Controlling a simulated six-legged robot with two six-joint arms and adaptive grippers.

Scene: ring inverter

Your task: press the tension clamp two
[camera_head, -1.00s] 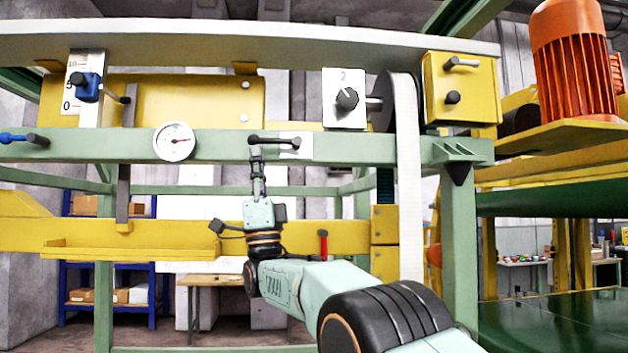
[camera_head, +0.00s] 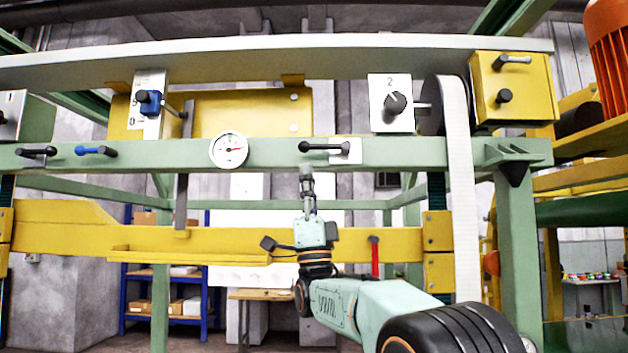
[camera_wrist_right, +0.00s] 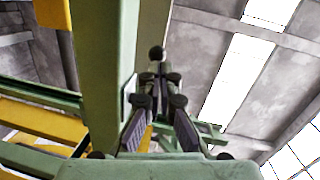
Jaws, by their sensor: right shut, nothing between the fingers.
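A black lever handle (camera_head: 325,147) sits on a small white plate on the green crossbeam, lying about level. I see no number on it, so I cannot tell if it is clamp two. My right gripper (camera_head: 307,170) points up just below the handle's left end, its fingers together and empty. In the right wrist view the fingers (camera_wrist_right: 158,78) converge beneath a black round knob (camera_wrist_right: 156,53), probably the handle's end. Whether they touch is unclear. A blue lever (camera_head: 96,150) and another black lever (camera_head: 37,152) are further left on the beam. My left gripper is not in view.
The green crossbeam (camera_head: 270,152) carries a round gauge (camera_head: 228,150). Above it are a dial marked 2 (camera_head: 394,103) and a blue slider on a scale (camera_head: 150,102). A white belt (camera_head: 459,190) hangs at the right. A red handle (camera_head: 375,258) stands right of my wrist.

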